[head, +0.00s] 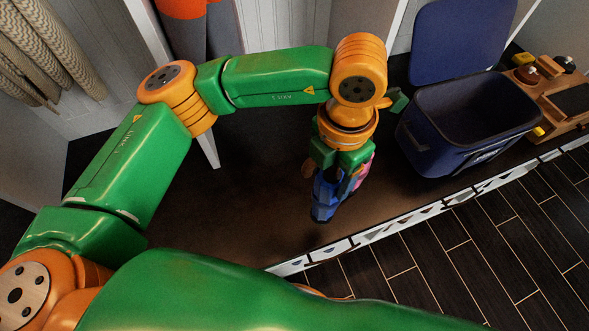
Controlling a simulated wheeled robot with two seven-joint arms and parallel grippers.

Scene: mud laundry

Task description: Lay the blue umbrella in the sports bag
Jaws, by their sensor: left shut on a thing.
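My left gripper (341,158) points down over the brown surface, left of the open navy container. It is shut on a blue item, which I take to be the blue umbrella (325,196). The umbrella hangs below the jaws, and the gripper hides part of it. A small pink patch shows beside it. The navy container (452,143) stands at the right with its top open and its lid or flap raised behind it; it looks like the sports bag, though boxy. My right gripper is not in view.
A wooden rack (557,95) with small dark and yellow items stands right of the container. A patterned border strip (420,213) edges the brown surface (235,205), with dark floor tiles beyond. Striped cloth (45,45) hangs upper left. The brown surface left of the gripper is clear.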

